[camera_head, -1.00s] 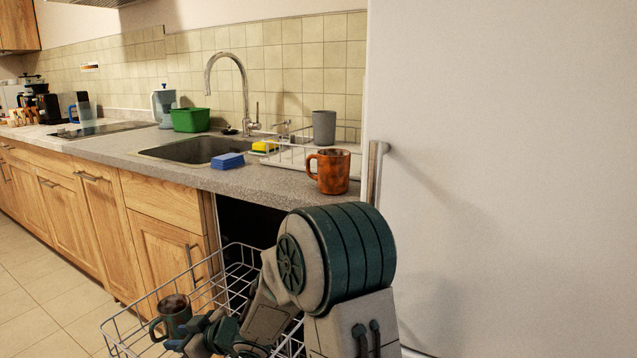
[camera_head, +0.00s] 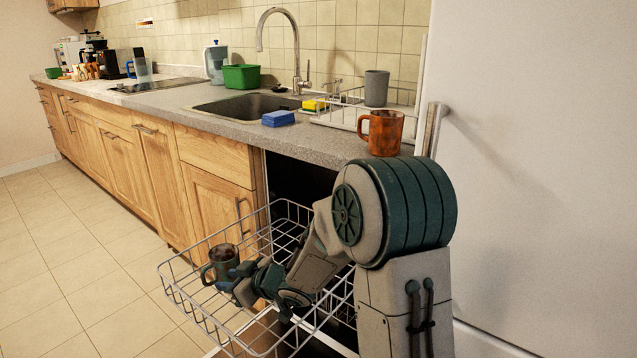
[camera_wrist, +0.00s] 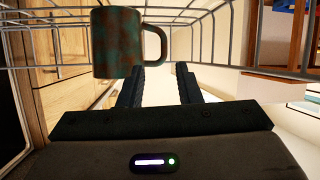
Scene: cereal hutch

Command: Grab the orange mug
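The orange mug (camera_head: 385,133), mottled with dark patches, stands upright on the counter's right end, near the fridge, its handle to the left. My gripper (camera_head: 240,272) is low, over the dishwasher rack and well away from it. A dark green-brown mug (camera_head: 222,262) is at the rack's left part, right by my fingertips. In the wrist view my gripper's fingers (camera_wrist: 161,75) are apart, with nothing clearly held between them. The dark mug (camera_wrist: 117,43) shows just ahead, its handle to the right. I cannot tell whether a finger touches it. The orange mug is not in the wrist view.
The pulled-out wire rack (camera_head: 190,300) surrounds the gripper area. The dish drainer (camera_head: 345,118) with a grey cup (camera_head: 376,88) is behind the orange mug. A blue sponge (camera_head: 278,118) lies left of it. The fridge (camera_head: 530,150) closes off the right side.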

